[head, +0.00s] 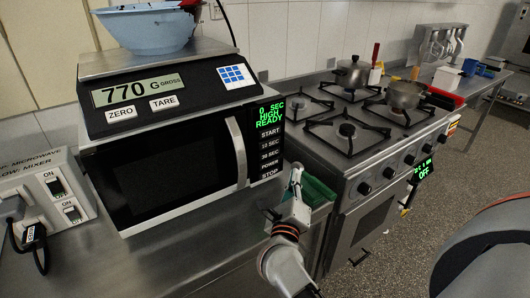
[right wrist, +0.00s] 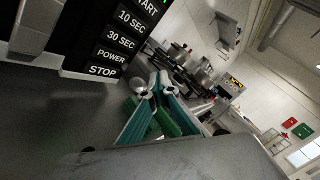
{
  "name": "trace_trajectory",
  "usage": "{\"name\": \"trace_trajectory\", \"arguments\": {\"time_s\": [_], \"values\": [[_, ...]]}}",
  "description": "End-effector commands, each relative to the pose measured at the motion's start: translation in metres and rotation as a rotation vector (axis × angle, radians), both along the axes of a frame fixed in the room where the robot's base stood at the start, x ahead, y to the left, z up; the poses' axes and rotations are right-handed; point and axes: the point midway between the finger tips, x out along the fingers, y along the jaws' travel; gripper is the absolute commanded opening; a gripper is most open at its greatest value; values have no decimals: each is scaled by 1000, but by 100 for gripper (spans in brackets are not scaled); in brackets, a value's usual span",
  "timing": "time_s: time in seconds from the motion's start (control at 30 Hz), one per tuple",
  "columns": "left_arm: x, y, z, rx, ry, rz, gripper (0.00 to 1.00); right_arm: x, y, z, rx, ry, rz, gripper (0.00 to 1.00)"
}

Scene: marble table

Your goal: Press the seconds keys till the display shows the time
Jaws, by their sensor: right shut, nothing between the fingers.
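The microwave (head: 170,175) stands on the steel counter with its door shut. Its green display (head: 269,114) reads "0 SEC HIGH READY". Below it are the keys START, 10 SEC (head: 270,144), 30 SEC (head: 270,154), POWER and STOP. In the right wrist view the 10 SEC key (right wrist: 131,20) and the 30 SEC key (right wrist: 120,39) show at the upper left. My right gripper (head: 296,170) is shut and empty, just right of the panel's lower end, apart from the keys. My left gripper is out of view.
A scale (head: 150,99) reading 770 G, with a blue bowl (head: 148,30) on it, sits on the microwave. A green item (head: 318,190) lies beside my right gripper. The stove (head: 350,140) with pots stands to the right; a switch box (head: 58,200) is at left.

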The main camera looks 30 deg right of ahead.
Motion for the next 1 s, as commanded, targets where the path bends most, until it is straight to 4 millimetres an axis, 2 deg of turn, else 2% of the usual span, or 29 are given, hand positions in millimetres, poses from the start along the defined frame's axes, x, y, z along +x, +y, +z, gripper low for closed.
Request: {"name": "trace_trajectory", "arguments": {"time_s": [0.53, 1.0], "values": [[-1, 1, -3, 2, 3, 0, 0, 6, -1, -2, 33, -6, -8, 0], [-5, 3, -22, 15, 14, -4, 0, 62, 4, -4, 32, -5, -7, 0]]}}
